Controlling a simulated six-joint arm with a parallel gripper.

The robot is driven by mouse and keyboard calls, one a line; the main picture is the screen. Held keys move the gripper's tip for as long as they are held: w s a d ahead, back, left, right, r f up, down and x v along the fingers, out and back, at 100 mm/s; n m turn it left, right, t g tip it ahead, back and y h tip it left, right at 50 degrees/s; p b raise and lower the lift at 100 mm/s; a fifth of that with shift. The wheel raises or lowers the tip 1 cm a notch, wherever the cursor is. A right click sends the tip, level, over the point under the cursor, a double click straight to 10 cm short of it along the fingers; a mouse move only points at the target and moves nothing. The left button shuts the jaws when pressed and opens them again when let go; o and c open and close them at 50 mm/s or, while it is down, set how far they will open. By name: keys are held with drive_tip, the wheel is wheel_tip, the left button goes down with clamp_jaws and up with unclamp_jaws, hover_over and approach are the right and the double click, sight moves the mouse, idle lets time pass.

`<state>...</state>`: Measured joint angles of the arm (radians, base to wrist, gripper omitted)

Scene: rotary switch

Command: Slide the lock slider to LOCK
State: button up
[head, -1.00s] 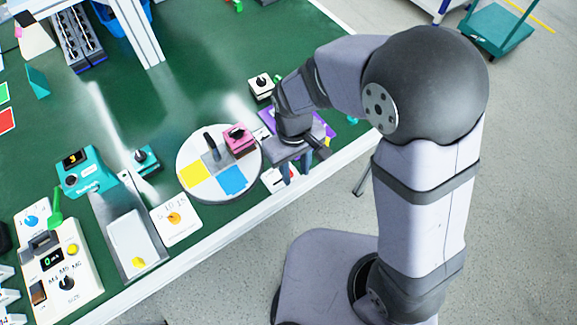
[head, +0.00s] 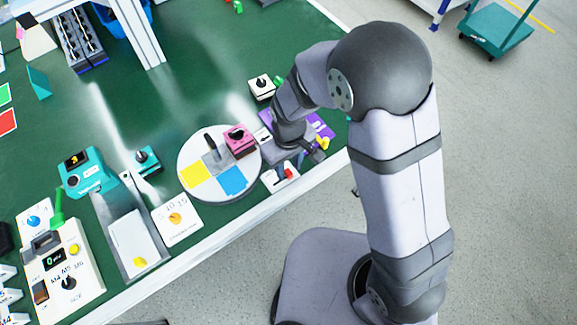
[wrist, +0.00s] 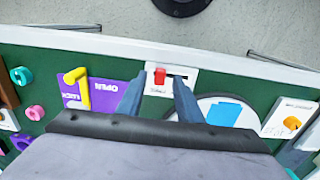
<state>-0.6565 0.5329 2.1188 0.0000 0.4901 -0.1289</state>
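A red slider knob (wrist: 160,75) stands on a small white plate (wrist: 190,77) with a dark slot. It is at the left end of the slot in the wrist view; dark print beside it is too small to read. In the head view, the red knob (head: 289,173) is near the right of its white plate (head: 270,181), by the table's front edge. My gripper (wrist: 160,81) is open, its two blue fingers apart on either side of the knob in the picture. I see no contact. In the head view my gripper (head: 290,156) is above the plate, its fingertips unclear.
A purple board (wrist: 105,92) with a yellow handle (wrist: 80,88) and upside-down OPEN lettering is close on the left in the wrist view. A round white disc (head: 205,193) with coloured patches and a pink block (head: 238,140) stand left in the head view.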

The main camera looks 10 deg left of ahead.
drive_tip(key=shift+f, duration=0.65)
drive_tip(key=shift+c, duration=0.6)
clamp_jaws()
drive_tip(key=shift+s+a, duration=1.55)
drive_tip(key=shift+a, duration=0.05)
drive_tip(key=shift+o, duration=0.6)
unclamp_jaws()
